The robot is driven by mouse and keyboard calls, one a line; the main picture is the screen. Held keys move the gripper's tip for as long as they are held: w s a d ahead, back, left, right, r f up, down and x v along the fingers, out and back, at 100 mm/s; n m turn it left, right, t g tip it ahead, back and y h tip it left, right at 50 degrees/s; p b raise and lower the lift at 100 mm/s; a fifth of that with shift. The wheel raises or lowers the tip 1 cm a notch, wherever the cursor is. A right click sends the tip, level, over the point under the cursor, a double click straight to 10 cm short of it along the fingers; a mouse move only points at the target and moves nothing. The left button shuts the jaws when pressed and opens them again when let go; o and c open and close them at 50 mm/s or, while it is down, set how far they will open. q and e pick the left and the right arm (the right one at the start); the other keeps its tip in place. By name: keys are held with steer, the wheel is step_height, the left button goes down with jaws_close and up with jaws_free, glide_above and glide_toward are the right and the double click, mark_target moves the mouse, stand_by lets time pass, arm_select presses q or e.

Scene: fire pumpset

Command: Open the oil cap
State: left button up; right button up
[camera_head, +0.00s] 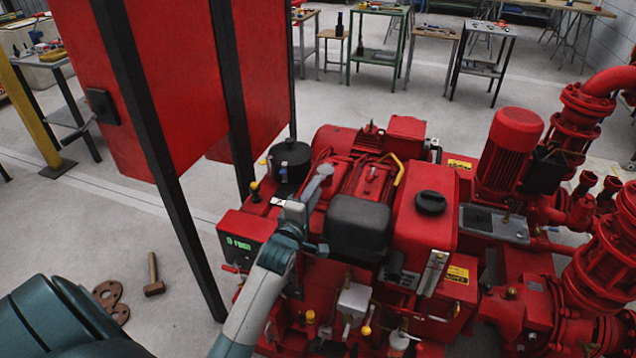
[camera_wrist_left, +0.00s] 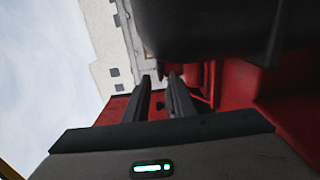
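The engine (camera_head: 345,220) is a red block with several caps. A round black cap (camera_head: 431,202) sits on top of the red tank. A small yellow-topped fitting (camera_head: 254,188) stands at the left edge, and yellow knobs (camera_head: 310,317) show at the front. I cannot tell which is the oil cap. My left gripper (camera_head: 277,201) is over the engine's left part, below the black canister (camera_head: 291,160). In the left wrist view, its two dark fingers (camera_wrist_left: 161,76) stand apart with nothing seen held between them. A large dark shape overhangs them. My right gripper is out of view.
A tall red panel on black posts (camera_head: 150,150) stands left of the engine, close to my left arm. Red pump pipes and a motor (camera_head: 510,150) are at right. A hammer (camera_head: 153,277) and brown flanges (camera_head: 110,298) lie on the floor.

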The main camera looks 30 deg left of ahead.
mark_target(324, 172)
arm_select(q)
steer(key=shift+x, duration=1.4)
jaws_close()
stand_by(0.5)
